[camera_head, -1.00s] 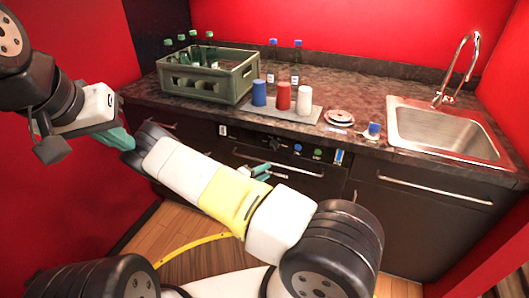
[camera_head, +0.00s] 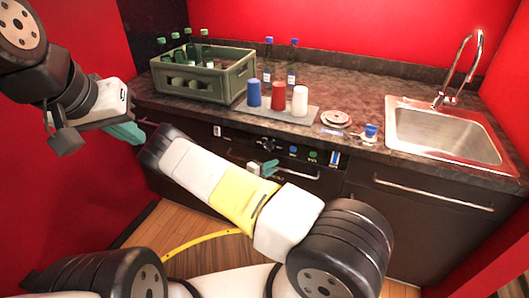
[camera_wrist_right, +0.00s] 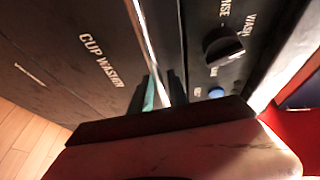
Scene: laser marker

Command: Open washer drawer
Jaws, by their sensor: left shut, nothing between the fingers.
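The cup washer drawer (camera_wrist_right: 75,60) is a dark front lettered "CUP WASHER" in the right wrist view, with a long metal bar handle (camera_wrist_right: 143,30). In the head view the washer front is under the counter, partly hidden by my right arm; its handle (camera_head: 305,174) shows to the right of my right gripper (camera_head: 264,168). In the wrist view the right gripper's (camera_wrist_right: 163,92) teal and dark fingers are on either side of the handle; whether they clamp it cannot be told. The drawer looks closed. My left gripper (camera_head: 125,132) is shut and empty at the left.
A knob (camera_wrist_right: 222,46) and a blue button (camera_wrist_right: 216,92) are on the panel beside the handle. On the counter are a green bottle crate (camera_head: 205,80), a tray with blue (camera_head: 253,94), red (camera_head: 278,96) and white (camera_head: 300,100) cups, and a sink (camera_head: 450,130).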

